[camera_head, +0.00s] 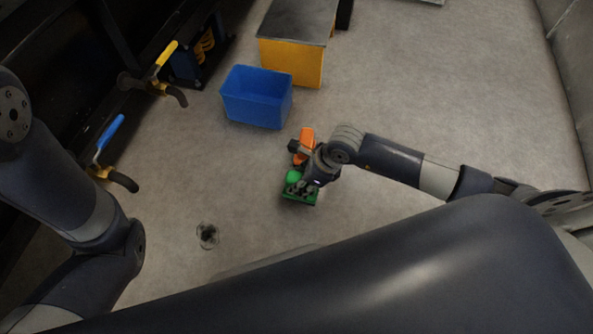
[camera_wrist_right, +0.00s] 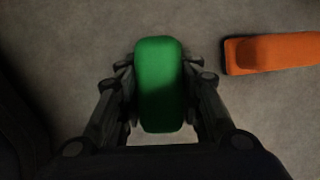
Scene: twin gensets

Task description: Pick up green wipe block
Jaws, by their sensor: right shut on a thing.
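The green wipe block (camera_wrist_right: 160,84) is a rounded green block. In the right wrist view it lies between the two fingers of my right gripper (camera_wrist_right: 163,98), which touch its long sides. In the head view my right gripper (camera_head: 303,188) is low over the floor, with green parts of the block (camera_head: 293,177) showing around the dark fingers. The gripper is shut on the block. I cannot tell whether the block is clear of the floor. My left arm comes in from the left, but its gripper is not in view.
An orange object (camera_head: 306,136) lies close beside my right gripper and also shows in the wrist view (camera_wrist_right: 272,53). A blue open bin (camera_head: 257,110) stands behind, near a yellow box (camera_head: 290,62). Blue and yellow handles line the left side. The floor at right is clear.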

